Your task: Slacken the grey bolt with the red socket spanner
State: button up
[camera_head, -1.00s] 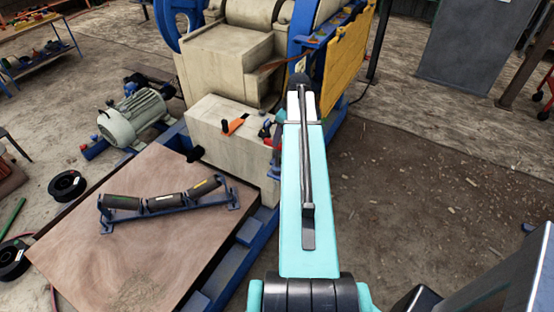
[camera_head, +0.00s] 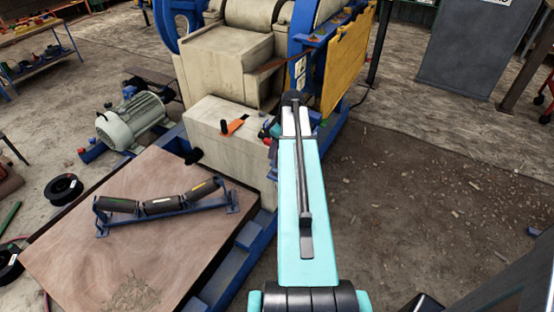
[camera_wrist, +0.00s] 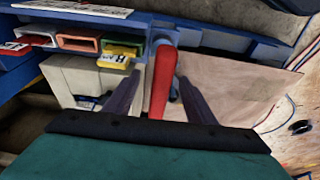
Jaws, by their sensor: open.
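In the wrist view a red handle (camera_wrist: 162,78), which looks like the red socket spanner, stands between the two dark fingers of my gripper (camera_wrist: 158,88). The fingers are open, one on each side of the handle. I cannot tell whether either touches it. The handle's upper end meets a blue rack (camera_wrist: 220,38); its lower end is hidden by my gripper body. In the head view my gripper is mostly hidden behind my arm, beside the beige block. I cannot make out the grey bolt in either view.
Orange, red and yellow labelled holders (camera_wrist: 78,44) sit left of the handle in the wrist view. An orange tool (camera_head: 233,126) lies on the beige block (camera_head: 215,145). A roller frame (camera_head: 160,205) rests on the wooden board (camera_head: 190,245). Floor on the right is open.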

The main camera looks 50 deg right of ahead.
dwell(0.7)
grip_shut()
jog(key=shift+r+p, duration=1.15)
jog(key=shift+r, duration=0.9)
dwell(1.3)
